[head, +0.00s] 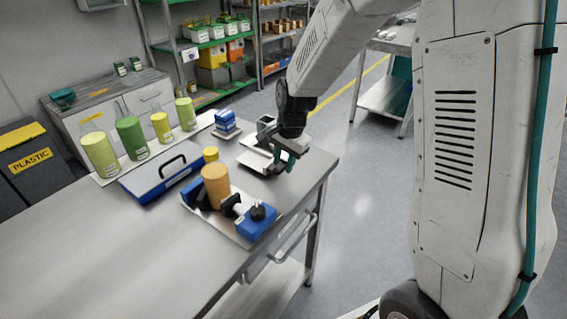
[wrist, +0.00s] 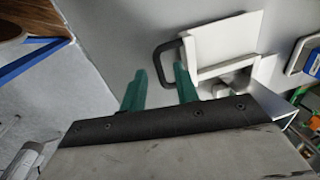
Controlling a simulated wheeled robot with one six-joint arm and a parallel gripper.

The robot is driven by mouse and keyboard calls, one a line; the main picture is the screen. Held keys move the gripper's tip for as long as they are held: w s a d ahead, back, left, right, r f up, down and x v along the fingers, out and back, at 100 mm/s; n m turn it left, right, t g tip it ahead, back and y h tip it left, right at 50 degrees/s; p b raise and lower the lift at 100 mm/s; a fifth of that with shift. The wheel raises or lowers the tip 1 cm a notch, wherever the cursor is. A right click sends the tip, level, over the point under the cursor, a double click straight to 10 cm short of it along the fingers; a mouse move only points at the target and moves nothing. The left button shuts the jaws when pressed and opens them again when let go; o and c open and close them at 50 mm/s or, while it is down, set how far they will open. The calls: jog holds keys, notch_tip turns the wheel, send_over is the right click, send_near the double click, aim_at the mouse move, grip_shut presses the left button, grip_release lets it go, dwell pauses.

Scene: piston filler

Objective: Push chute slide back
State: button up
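A pale flat slide with raised white edges (wrist: 225,42) is at the upper right of the wrist view, with a dark loop handle (wrist: 160,62) on its left side. In the head view the pale chute part (head: 256,160) lies near the table's right end, partly hidden by my gripper (head: 289,163). In the wrist view my gripper (wrist: 160,70) has its two teal fingers apart, with nothing seen gripped between them. The fingertips appear close to the handle; I cannot tell whether they touch it.
The piston filler with an orange cylinder (head: 215,185) and blue blocks stands in front of the chute. A blue case (head: 160,176) and several green-yellow cylinders are further left. The table's near left area is clear. Shelves (head: 210,60) stand behind.

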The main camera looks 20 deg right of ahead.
jog(key=shift+f, duration=0.5)
